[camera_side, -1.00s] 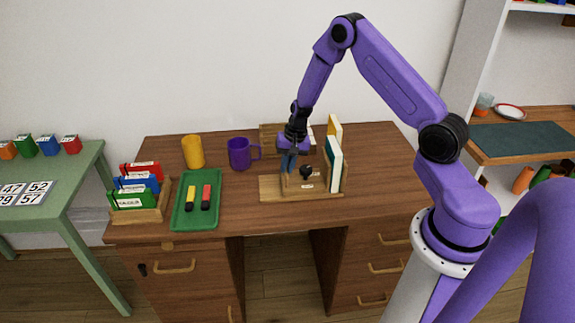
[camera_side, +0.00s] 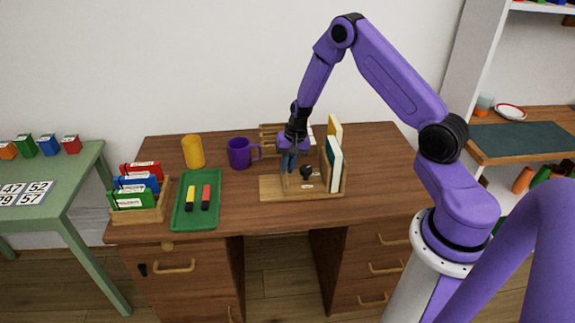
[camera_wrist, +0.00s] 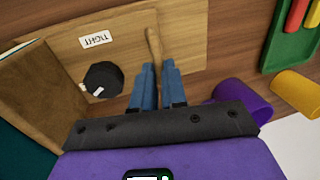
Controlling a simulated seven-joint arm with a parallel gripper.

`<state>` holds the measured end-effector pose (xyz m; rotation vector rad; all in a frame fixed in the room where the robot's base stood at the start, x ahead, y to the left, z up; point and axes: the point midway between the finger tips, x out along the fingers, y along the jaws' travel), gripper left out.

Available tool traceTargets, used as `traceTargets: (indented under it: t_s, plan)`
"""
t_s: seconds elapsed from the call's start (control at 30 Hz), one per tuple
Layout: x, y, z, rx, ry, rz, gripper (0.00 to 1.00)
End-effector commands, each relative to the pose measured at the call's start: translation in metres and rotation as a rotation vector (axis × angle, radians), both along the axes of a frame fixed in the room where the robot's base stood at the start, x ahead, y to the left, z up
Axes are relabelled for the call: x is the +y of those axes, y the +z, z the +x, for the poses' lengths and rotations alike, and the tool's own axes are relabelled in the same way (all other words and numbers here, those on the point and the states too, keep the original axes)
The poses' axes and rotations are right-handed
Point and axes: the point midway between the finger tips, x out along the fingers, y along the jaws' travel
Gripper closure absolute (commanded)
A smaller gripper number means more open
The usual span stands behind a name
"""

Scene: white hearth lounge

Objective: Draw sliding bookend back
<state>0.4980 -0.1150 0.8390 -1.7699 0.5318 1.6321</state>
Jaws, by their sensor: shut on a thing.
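The wooden book rack (camera_side: 272,189) stands on the desk with a few upright books (camera_side: 334,160) at its right end. The sliding bookend is a thin upright wooden piece, seen almost edge-on in the wrist view (camera_wrist: 153,42). The blue fingers of my gripper (camera_side: 289,166) are shut on it; they also show in the wrist view (camera_wrist: 157,82). A black knob (camera_side: 306,172) sits beside the fingers, and a white label reading TIGHT (camera_wrist: 98,40) lies on the wood near it. The fingers hide the gripped part of the bookend.
A purple mug (camera_side: 239,153) and yellow cup (camera_side: 192,152) stand left of the rack. A green tray (camera_side: 178,214) holds a yellow and a red marker. A wooden holder (camera_side: 150,215) with colored boxes stands at the far left. The desk front before the rack is clear.

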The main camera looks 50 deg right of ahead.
Motion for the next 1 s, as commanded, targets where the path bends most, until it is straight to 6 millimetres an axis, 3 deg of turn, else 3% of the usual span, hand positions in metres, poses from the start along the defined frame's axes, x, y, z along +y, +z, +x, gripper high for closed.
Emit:
traceTargets:
  t_s: [0.33,0.7,1.0]
  plan:
    - [0.003,0.0,0.002,0.0,0.002,0.001,1.0]
    - [0.037,0.0,0.036,0.0,0.003,0.001,1.0]
    - [0.045,0.001,0.045,-0.001,0.0,0.001,1.0]
